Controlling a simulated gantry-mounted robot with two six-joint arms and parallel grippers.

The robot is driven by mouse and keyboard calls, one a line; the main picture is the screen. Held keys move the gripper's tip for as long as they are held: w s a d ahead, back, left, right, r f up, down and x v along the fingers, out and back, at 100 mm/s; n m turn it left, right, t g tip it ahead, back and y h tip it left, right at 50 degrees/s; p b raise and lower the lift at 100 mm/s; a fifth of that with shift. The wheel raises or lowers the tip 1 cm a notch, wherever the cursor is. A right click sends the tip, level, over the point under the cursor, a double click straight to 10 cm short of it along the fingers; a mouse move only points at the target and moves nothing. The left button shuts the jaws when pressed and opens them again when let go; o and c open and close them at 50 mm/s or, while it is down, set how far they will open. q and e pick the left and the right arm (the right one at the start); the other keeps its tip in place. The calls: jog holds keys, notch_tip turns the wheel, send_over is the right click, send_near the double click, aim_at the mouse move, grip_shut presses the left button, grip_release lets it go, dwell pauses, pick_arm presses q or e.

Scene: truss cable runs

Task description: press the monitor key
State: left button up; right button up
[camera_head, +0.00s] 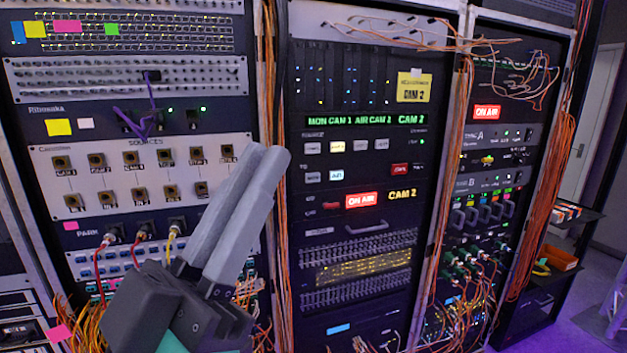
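The middle rack carries a green display (366,120) reading "MON CAM 1 AIR CAM 2". Below it is an upper row of small keys, with a pale yellowish lit key (337,147) among white ones. The key labels are too small to read surely, so I cannot tell which is the monitor key. My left gripper (268,153) points up in front of the left rack's right edge, left of these keys. Its grey fingers lie together, with nothing seen between them. My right gripper is out of view.
A lit red "ON AIR" sign (361,200) sits below the keys. The left rack has a sources panel (139,173) with plugged cables underneath. Orange cables (272,190) hang between the racks. The right rack (490,165) holds more cabled gear. A shelf stands at far right.

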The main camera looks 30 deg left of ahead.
pick_arm(q)
grip_shut()
dwell(0.5)
dwell(0.8)
